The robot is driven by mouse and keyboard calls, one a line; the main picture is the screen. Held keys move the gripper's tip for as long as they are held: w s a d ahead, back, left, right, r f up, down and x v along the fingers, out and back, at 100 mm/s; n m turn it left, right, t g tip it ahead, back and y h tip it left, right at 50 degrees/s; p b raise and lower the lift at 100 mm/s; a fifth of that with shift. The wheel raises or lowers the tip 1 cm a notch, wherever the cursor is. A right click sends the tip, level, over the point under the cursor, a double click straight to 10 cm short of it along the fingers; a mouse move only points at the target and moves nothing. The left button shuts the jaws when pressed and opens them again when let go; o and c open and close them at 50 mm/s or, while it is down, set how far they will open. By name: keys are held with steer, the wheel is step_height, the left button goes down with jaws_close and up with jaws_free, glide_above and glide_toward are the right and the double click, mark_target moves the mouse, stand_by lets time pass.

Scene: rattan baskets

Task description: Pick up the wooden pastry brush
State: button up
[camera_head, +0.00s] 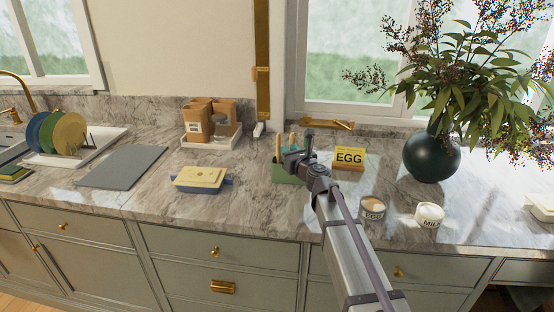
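A green container (281,176) stands on the marble counter, partly hidden behind my gripper. Light wooden handles stick up from it; one handle (278,147) shows at its left. I cannot tell which of them, if any, is the pastry brush, as their lower ends are hidden. My gripper (291,154) is in front of or over the container, close to the handles. Its fingers are too small and dark to tell whether they are open or shut, or whether they touch anything.
A yellow EGG box (348,158) stands just right of my gripper. Two labelled canisters, one (373,208) marked EGG and one (429,214) MILK, stand near the front. A dark vase (432,158) is at right, a butter dish (200,178) at left. Counter between dish and container is clear.

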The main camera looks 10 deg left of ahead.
mark_target(280, 142)
steer(key=x, duration=0.8)
steer(key=shift+w+a, duration=0.15)
steer(key=shift+c, duration=0.2)
jaws_close()
